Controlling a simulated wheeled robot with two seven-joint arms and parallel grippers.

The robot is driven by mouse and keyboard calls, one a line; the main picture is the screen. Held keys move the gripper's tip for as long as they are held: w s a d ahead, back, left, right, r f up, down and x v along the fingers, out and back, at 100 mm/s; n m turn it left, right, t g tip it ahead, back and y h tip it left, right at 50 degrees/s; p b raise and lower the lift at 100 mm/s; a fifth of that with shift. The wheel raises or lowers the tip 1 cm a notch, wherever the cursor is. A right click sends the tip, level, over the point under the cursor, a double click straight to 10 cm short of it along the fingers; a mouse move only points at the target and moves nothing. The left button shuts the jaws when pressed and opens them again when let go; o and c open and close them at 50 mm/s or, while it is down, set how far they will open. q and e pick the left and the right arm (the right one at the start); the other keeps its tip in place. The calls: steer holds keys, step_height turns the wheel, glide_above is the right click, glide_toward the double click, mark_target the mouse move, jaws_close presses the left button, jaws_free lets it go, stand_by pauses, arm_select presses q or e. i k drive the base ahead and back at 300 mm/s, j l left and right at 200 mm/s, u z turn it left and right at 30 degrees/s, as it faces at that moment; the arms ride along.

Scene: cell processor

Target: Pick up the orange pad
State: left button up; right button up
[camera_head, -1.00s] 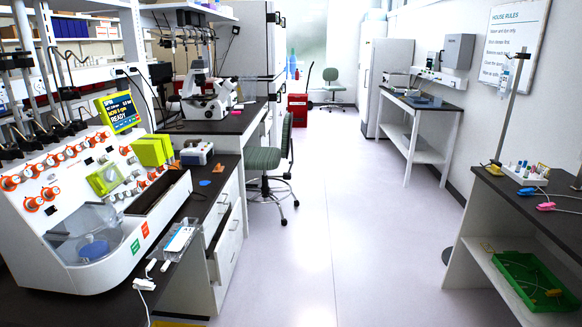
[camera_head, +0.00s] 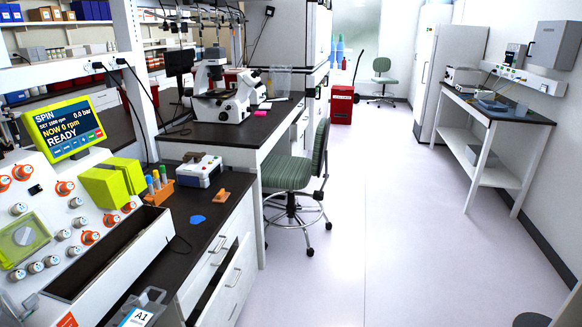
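A small flat orange piece (camera_head: 221,195), which looks like the orange pad, lies on the dark bench top (camera_head: 180,240) in the head view. It is right of the white-and-blue device (camera_head: 199,171) and near the bench's right edge. A blue flat piece (camera_head: 198,220) lies nearer and to its left, apart from it. Neither of my grippers is in view. Nothing covers the orange piece.
An orange rack with tubes (camera_head: 160,192) and the white processor with a screen (camera_head: 68,129) stand left. An open drawer (camera_head: 225,280) juts from the bench. A green chair (camera_head: 289,174) stands just beyond. The floor (camera_head: 365,250) to the right is clear.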

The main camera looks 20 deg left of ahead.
mark_target(221, 196)
steer(key=i+u, duration=0.1)
steer(key=i, duration=0.55)
steer(key=i+l, duration=0.1)
steer(key=i, duration=0.5)
steer(key=i+l+u, duration=0.15)
steer(key=i, duration=0.45)
